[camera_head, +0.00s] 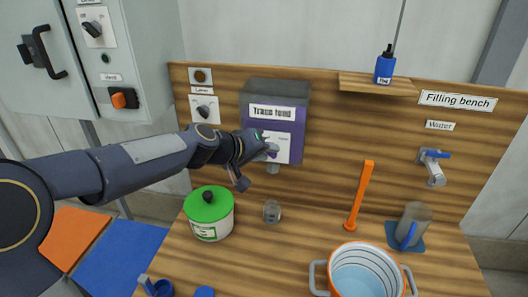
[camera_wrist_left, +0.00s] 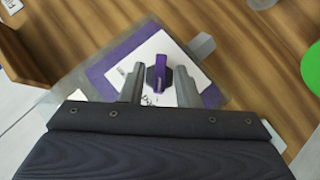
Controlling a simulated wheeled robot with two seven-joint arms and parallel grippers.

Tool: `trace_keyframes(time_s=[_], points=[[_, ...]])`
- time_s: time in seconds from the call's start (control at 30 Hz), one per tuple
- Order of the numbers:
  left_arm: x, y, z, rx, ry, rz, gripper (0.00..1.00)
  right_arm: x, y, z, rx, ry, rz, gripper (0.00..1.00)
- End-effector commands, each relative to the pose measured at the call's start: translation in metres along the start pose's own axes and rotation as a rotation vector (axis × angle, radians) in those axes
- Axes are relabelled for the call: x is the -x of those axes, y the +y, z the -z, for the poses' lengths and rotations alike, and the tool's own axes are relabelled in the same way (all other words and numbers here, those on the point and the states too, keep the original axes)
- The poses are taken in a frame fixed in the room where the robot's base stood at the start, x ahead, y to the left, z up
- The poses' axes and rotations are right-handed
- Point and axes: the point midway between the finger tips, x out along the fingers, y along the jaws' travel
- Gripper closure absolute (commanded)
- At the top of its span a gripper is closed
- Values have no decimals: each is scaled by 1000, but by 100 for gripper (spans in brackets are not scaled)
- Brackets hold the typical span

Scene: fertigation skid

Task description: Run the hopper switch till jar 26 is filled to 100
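The hopper (camera_head: 275,98) is a grey and purple box on the wooden back board, with a blurred name label and a white switch plate. Its purple switch handle (camera_wrist_left: 160,75) sits on a dark round base in the left wrist view. My left gripper (camera_wrist_left: 160,88) is open, with one finger on each side of the switch and small gaps; it also shows in the head view (camera_head: 268,151), partly covering the switch. A small glass jar (camera_head: 272,212) stands on the bench below the hopper's spout (camera_head: 273,169). Its number and fill level are too small to read. My right gripper is out of view.
A green-lidded pot (camera_head: 209,213) stands left of the jar. An orange stick (camera_head: 360,195), a pot of water (camera_head: 366,272) and a grey jug (camera_head: 412,226) are to the right. A lamp switch (camera_head: 204,109) is left of the hopper. A blue bottle (camera_head: 385,66) is on a shelf.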

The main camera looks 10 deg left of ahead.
Motion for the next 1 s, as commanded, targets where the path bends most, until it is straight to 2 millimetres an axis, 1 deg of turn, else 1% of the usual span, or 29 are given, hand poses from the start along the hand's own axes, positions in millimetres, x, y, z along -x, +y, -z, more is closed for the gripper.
trace_keyframes(time_s=[0.03, 0.07, 0.1, 0.23, 0.53, 0.7, 0.8, 1.0], points=[[0, 0, 0, 0, 0, 0, 87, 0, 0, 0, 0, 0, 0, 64], [0, 0, 0, 0, 0, 0, 91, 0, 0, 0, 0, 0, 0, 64], [0, 0, 0, 0, 0, 0, 93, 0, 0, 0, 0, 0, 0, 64], [1, 2, 1, -8, -2, 10, 93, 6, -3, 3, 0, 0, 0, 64], [2, 5, 2, -76, -2, 79, 93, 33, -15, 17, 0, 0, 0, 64], [2, 8, 1, -151, -4, 149, 93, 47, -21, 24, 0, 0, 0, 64], [-3, 5, -4, -198, -6, 187, 93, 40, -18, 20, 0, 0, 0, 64], [-2, 6, -4, -279, -6, 272, 93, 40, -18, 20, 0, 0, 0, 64]])
